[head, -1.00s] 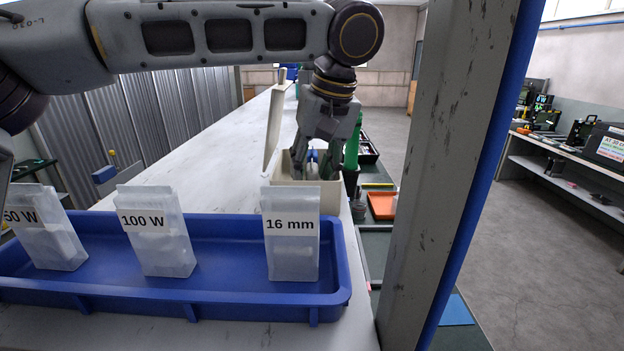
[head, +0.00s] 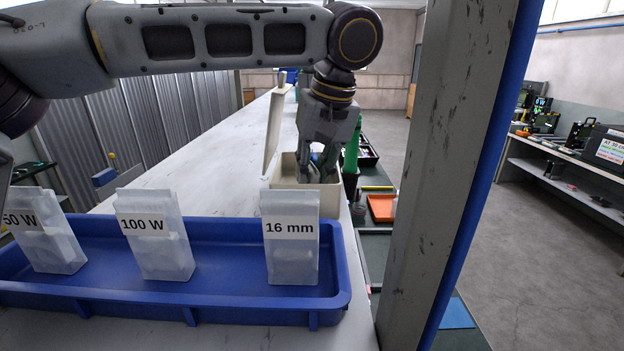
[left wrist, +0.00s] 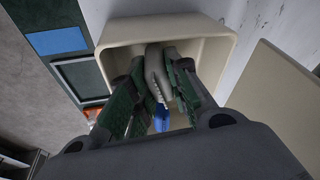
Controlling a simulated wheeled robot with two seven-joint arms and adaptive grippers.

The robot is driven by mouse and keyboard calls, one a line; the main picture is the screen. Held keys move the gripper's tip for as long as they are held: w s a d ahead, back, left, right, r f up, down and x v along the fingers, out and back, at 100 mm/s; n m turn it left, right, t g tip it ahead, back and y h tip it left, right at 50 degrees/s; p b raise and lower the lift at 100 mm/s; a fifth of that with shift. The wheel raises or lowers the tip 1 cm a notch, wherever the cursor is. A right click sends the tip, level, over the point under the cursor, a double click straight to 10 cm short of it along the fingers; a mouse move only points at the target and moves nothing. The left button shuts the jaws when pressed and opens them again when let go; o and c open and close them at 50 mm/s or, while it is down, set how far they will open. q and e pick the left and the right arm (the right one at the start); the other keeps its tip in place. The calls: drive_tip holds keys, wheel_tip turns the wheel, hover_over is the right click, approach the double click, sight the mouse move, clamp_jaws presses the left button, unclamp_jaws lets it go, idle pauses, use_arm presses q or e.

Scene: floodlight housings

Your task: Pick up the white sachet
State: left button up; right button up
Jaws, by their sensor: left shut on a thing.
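My left gripper (head: 318,178) reaches down into the cream box (head: 306,201). In the left wrist view its green-padded fingers (left wrist: 156,90) are shut on a pale, greyish-white limp thing, which I take to be the white sachet (left wrist: 154,66). The sachet is still within the walls of the box, and the fingers hide part of it. In the head view the gripper and the box wall hide it. My right gripper is in neither view.
A blue item (left wrist: 161,119) lies in the box, whose lid (head: 272,128) stands open. A blue tray (head: 215,235) in front holds clear bags labelled 50 W, 100 W and 16 mm (head: 291,255). A grey post (head: 440,150) stands at right. An orange tray (head: 381,207) lies beyond.

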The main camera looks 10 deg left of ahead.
use_arm(q)
drive_tip(key=shift+r, duration=0.15)
drive_tip(key=shift+r, duration=0.5)
wheel_tip(320, 180, up, 10)
wheel_tip(320, 180, up, 17)
drive_tip(key=p, duration=0.8)
hover_over(313, 168)
drive_tip(key=shift+f, duration=0.15)
